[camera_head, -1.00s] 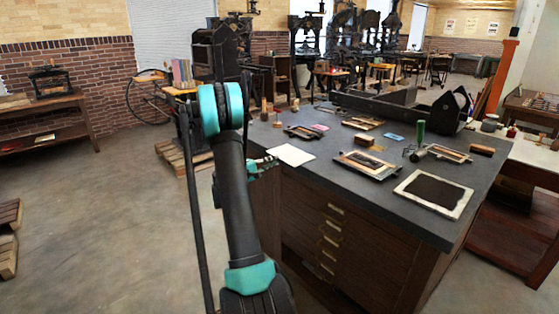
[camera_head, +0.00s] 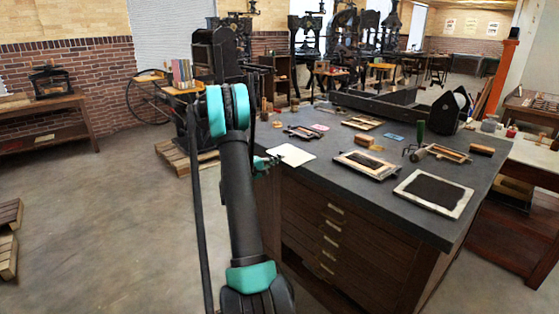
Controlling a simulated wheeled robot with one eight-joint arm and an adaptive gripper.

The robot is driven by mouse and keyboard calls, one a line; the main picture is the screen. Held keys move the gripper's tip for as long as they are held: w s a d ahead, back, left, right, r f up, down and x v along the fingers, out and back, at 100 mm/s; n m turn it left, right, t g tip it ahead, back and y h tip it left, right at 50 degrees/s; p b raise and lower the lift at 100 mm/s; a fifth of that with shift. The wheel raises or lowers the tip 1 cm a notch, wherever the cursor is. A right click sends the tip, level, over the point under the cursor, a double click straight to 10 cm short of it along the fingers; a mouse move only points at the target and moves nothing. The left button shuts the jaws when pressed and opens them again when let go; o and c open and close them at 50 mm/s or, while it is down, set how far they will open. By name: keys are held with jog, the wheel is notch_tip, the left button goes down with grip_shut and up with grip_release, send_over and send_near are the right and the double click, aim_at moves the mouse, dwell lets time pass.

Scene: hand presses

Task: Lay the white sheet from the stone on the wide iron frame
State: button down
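The white sheet (camera_head: 292,154) lies flat on the dark stone top (camera_head: 335,180), near its left edge. My gripper (camera_head: 268,163) is at the sheet's left edge, small and partly hidden behind my arm. I cannot tell whether its fingers are open or touch the sheet. A wide frame with a pale border and dark middle (camera_head: 462,207) lies at the front right of the stone. A smaller frame (camera_head: 385,174) lies between it and the sheet. I cannot tell from this view which of them is iron.
A green-handled roller (camera_head: 420,130), a wooden block (camera_head: 365,141), a blue piece (camera_head: 393,137) and other small tools lie farther back on the stone. A long dark press bed (camera_head: 385,111) stands behind them. The stone is clear in front of the sheet.

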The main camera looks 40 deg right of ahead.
notch_tip(320, 180, up, 3)
dwell(0.5)
jog(key=a+r, duration=0.3)
jog(key=a, duration=0.4)
jog(key=shift+s, duration=0.2)
dwell(0.6)
dwell(0.4)
